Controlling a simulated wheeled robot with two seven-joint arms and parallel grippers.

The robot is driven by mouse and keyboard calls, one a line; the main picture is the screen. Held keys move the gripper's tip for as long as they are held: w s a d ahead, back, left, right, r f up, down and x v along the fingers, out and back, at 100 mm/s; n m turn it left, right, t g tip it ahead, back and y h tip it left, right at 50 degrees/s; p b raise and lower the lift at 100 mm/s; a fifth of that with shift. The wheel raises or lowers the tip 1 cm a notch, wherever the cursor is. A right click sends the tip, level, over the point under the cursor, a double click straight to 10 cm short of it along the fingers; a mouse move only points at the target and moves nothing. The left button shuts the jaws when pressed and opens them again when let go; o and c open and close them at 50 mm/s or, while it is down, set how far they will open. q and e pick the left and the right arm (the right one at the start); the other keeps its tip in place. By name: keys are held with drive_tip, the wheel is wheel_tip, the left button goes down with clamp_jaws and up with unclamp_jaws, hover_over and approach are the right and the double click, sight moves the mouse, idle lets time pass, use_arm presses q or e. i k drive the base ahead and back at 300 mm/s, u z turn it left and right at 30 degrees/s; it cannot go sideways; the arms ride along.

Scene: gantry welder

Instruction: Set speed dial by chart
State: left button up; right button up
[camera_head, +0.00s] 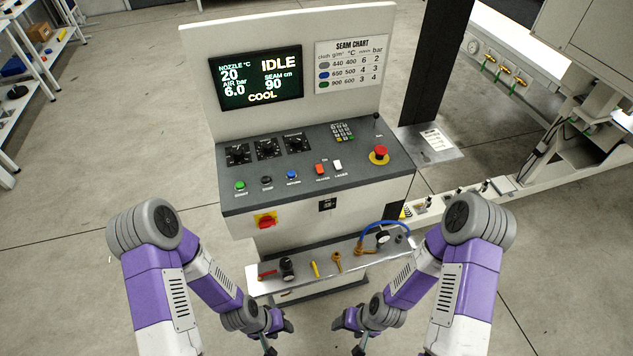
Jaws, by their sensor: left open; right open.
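Three black dials sit in a row on the grey sloped console: left dial (237,154), middle dial (268,148) and right dial (298,142). Their labels and pointer settings are too small to read, so I cannot tell which is the speed dial. The seam chart (351,64) is on the upright panel, with grey, blue and green rows ending in 6 2, 4 3 and 3 4. The screen (256,78) reads IDLE, COOL, nozzle 20, air 6.0, seam 90. My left gripper (270,344) and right gripper (358,346) are open, low in front of the console, apart from it.
The console holds green (240,185), black and blue buttons, red and white rocker switches, a keypad (342,131) and a red emergency stop (380,152). A red-yellow switch (266,221) is on the front. A shelf (325,268) with valves and a gauge juts out below.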

sight(267, 146)
drive_tip(key=u, duration=0.6)
drive_tip(key=i, duration=0.4)
drive_tip(key=u, duration=0.3)
